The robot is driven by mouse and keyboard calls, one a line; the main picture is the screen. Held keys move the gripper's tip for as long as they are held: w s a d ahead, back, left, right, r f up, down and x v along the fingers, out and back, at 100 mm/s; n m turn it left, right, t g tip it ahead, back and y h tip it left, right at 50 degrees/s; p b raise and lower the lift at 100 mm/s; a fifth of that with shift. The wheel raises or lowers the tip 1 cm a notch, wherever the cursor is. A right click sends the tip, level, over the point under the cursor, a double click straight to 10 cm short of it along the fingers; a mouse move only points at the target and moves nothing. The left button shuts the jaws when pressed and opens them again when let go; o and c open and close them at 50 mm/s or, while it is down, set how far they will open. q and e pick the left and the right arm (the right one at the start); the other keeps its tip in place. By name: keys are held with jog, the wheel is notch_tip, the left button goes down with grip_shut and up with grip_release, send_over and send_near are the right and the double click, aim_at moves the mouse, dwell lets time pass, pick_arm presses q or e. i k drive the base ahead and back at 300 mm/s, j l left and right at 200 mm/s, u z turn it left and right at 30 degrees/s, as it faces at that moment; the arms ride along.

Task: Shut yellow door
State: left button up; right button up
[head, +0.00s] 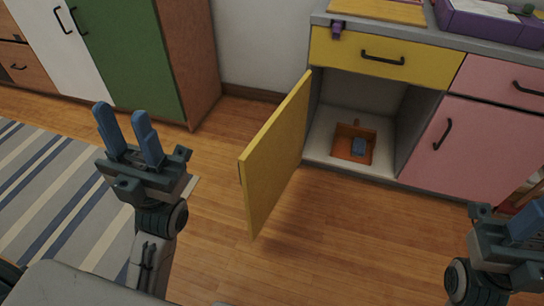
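The yellow door (277,152) stands wide open, swung out to the left from the grey cabinet, so the compartment (360,101) shows. Its outer face and handle are hidden from this view. My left gripper (124,130) is to the left of the door, apart from it, with its two blue fingers spread and nothing between them. My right gripper (524,228) is at the lower right edge, partly cut off, in front of the pink door; its finger spacing cannot be made out.
An orange dustpan-like item (354,145) with a blue part lies inside the compartment. A yellow drawer (382,58) above and a pink door (478,146) at right are closed. A striped rug (60,190) lies at left. The wooden floor before the cabinet is clear.

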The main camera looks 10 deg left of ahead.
aim_at(267, 165)
jog(key=i+j+z, duration=0.2)
jog(key=j+z, duration=0.15)
jog(key=j, duration=0.35)
jog(key=i+j+z, duration=0.1)
jog(key=j+z, duration=0.25)
jog(key=j, duration=0.4)
jog(key=j+z, duration=0.35)
jog(key=j, duration=0.4)
jog(key=k+j+z, duration=0.1)
jog(key=k+j, duration=0.15)
jog(key=k+j+z, duration=0.1)
jog(key=j, duration=0.25)
jog(key=k+j, duration=0.2)
jog(key=j, duration=0.15)
jog(key=k+j+z, duration=0.15)
jog(key=j, duration=0.2)
